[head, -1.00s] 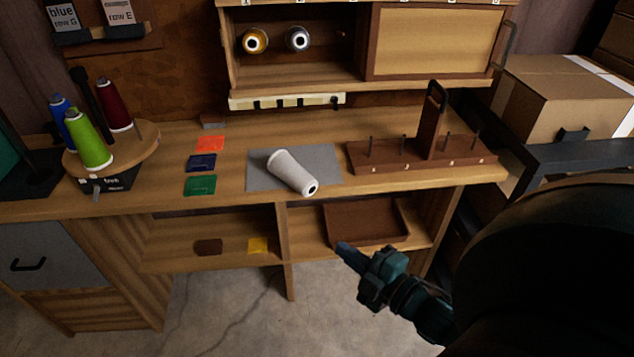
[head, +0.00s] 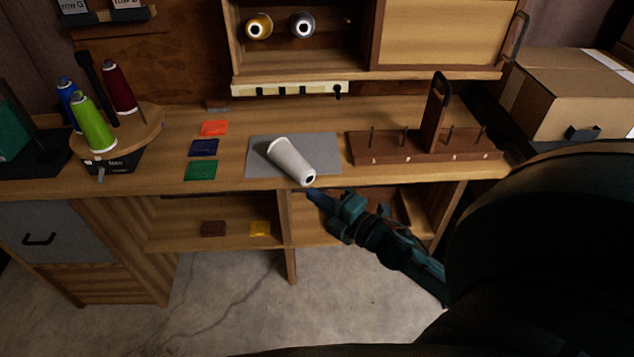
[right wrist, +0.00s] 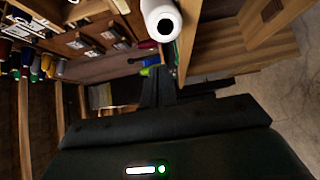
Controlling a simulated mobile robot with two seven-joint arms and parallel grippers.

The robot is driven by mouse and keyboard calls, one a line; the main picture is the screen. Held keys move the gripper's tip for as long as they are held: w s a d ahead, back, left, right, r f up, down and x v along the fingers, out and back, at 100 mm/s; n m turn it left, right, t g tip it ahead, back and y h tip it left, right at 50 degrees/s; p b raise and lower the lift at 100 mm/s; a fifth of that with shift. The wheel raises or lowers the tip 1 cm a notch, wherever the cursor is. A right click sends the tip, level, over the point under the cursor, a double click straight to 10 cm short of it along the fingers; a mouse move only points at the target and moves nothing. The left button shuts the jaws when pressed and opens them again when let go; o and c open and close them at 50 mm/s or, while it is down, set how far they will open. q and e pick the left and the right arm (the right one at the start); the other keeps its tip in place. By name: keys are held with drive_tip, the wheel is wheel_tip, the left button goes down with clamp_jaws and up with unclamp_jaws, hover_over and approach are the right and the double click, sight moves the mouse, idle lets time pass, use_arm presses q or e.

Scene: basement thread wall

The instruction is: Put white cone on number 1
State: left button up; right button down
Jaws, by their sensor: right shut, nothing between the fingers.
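The white cone (head: 290,160) lies on its side on a grey mat (head: 256,168) on the workbench, its open end toward the front edge. The end also shows at the top of the right wrist view (right wrist: 163,18). The brown peg rack (head: 425,150) stands to its right with upright pegs and small numbers on its front; the leftmost label (head: 374,160) looks like 1, and its peg is bare. My right gripper (head: 314,194) is shut and empty, just in front of the bench edge and close below the cone's open end. My left gripper is not in view.
Orange, blue and green cards (head: 205,148) lie left of the mat. A round stand (head: 140,135) holds several coloured cones at far left. A shelf (head: 300,83) with two cones hangs behind. Cardboard boxes (head: 570,95) sit at right.

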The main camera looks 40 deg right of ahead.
sight(305, 177)
drive_tip(key=shift+w+d, duration=0.55)
drive_tip(key=shift+w, duration=0.35)
drive_tip(key=shift+w+d, duration=0.5)
drive_tip(key=shift+w, duration=0.35)
drive_tip(key=w+d, duration=0.1)
drive_tip(key=w, duration=0.1)
drive_tip(key=w+d+b, duration=0.1)
drive_tip(key=w, duration=0.1)
drive_tip(key=w+d+b, duration=0.1)
drive_tip(key=w, duration=0.1)
drive_tip(key=shift+d, duration=0.4)
